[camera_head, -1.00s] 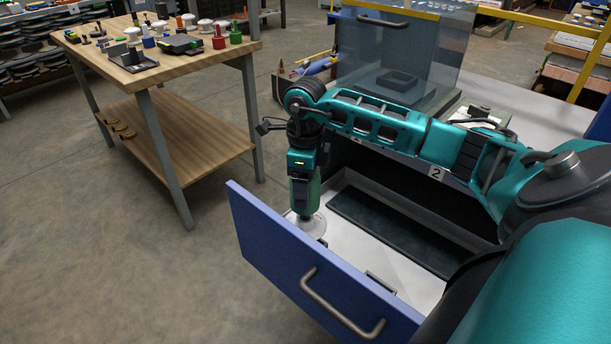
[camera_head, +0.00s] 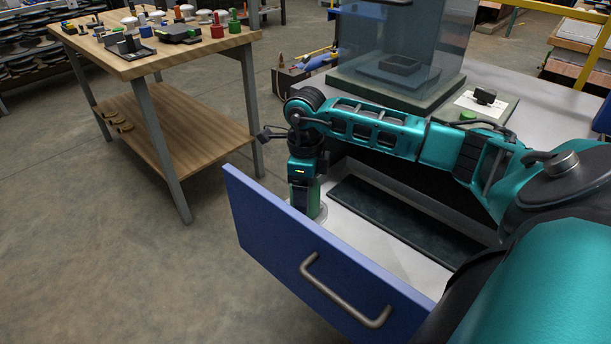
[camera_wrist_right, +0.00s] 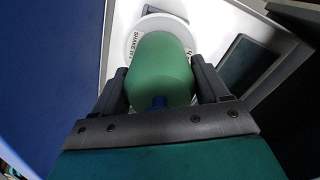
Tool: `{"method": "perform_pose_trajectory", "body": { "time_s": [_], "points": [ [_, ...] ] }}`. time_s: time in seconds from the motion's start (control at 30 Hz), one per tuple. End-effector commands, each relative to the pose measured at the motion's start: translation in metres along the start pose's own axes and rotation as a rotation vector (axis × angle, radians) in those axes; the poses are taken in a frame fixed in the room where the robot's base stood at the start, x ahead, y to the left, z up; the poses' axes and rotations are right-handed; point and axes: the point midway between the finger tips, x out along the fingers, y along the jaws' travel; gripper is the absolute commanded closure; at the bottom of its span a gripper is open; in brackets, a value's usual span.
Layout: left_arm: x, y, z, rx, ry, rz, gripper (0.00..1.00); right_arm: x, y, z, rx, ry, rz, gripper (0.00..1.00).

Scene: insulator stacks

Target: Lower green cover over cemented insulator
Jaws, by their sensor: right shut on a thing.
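My right gripper (camera_head: 305,192) points down inside the open blue drawer (camera_head: 300,250), near its front panel. It is shut on the green cover (camera_head: 315,198), a rounded green piece that fills the space between the fingers in the right wrist view (camera_wrist_right: 160,68). A pale round disc, the insulator (camera_head: 321,212), shows at the foot of the cover. In the wrist view a white rim (camera_wrist_right: 133,40) with dark lettering surrounds the cover's far end. The cover hides the middle of the disc, and I cannot tell whether they touch. My left gripper is out of view.
The drawer's front panel stands close on the gripper's left. A dark mat (camera_head: 400,222) lies on the pale drawer floor to the right. A clear-walled box (camera_head: 400,55) stands on the bench behind. A wooden table (camera_head: 160,60) with several small parts is at left.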

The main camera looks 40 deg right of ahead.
Motion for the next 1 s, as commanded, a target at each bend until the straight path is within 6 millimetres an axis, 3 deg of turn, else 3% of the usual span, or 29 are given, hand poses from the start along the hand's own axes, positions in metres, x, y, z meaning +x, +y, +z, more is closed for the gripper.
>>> {"method": "perform_pose_trajectory", "body": {
  "time_s": [0.1,0.13,0.4,0.73,1.0],
  "points": [
    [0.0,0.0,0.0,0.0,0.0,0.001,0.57,0.0,0.0,0.0,0.0,0.0,0.0,0.56],
    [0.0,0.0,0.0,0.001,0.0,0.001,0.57,0.0,0.0,0.0,0.0,0.0,0.0,0.25],
    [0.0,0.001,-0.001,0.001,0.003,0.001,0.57,0.0,0.0,0.0,0.0,0.0,0.0,0.0],
    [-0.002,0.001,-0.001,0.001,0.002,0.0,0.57,-0.009,0.0,0.0,0.0,-0.001,-0.001,0.0],
    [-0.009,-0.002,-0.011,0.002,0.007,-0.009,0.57,-0.063,-0.001,0.0,0.0,-0.003,-0.004,0.0]
  ]
}}
